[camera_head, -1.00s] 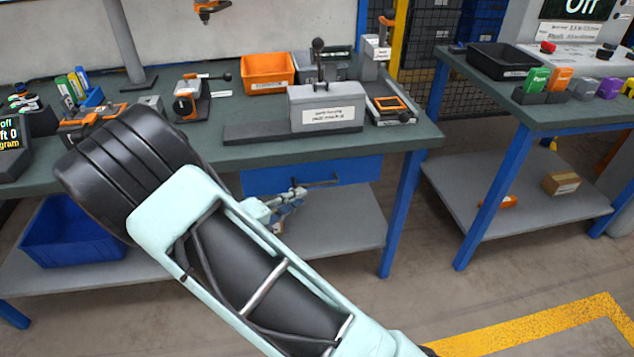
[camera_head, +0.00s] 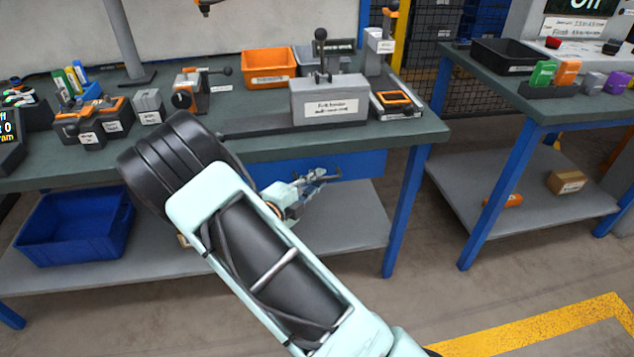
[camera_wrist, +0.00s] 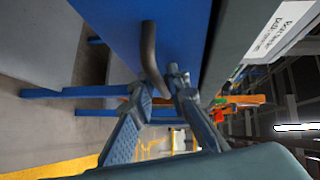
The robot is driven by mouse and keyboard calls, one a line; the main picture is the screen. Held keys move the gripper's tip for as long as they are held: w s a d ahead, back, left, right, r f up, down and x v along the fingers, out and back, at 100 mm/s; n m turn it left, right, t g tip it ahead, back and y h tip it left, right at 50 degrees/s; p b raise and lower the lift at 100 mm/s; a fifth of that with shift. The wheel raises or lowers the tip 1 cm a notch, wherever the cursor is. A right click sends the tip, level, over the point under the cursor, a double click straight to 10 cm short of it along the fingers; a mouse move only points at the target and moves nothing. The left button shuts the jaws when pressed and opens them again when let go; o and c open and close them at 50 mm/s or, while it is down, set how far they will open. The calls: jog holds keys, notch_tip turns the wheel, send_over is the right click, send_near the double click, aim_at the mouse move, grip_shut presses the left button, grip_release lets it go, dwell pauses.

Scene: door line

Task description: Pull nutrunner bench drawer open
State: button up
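The drawer (camera_head: 355,163) has a blue front and sits under the green bench top, close to its front edge. It looks shut. In the wrist view the drawer front (camera_wrist: 175,30) fills the top middle, with a dark curved bar handle (camera_wrist: 149,50) on it. My gripper (camera_head: 322,177) is in front of the drawer at handle height. In the wrist view my gripper (camera_wrist: 162,82) has its two fingers apart, and the lower end of the handle shows between the fingertips. I cannot tell whether either finger touches the handle. My arm hides the drawer's left part in the head view.
The bench top (camera_head: 255,147) overhangs the drawer. A grey labelled block (camera_head: 328,103) and an orange bin (camera_head: 268,68) stand on it. A blue tub (camera_head: 72,228) sits on the lower shelf. A blue bench leg (camera_head: 402,215) stands right of my gripper. The floor in front is clear.

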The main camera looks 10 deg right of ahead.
jog(key=shift+w+d, duration=0.1)
jog(key=shift+c, duration=0.3)
grip_shut()
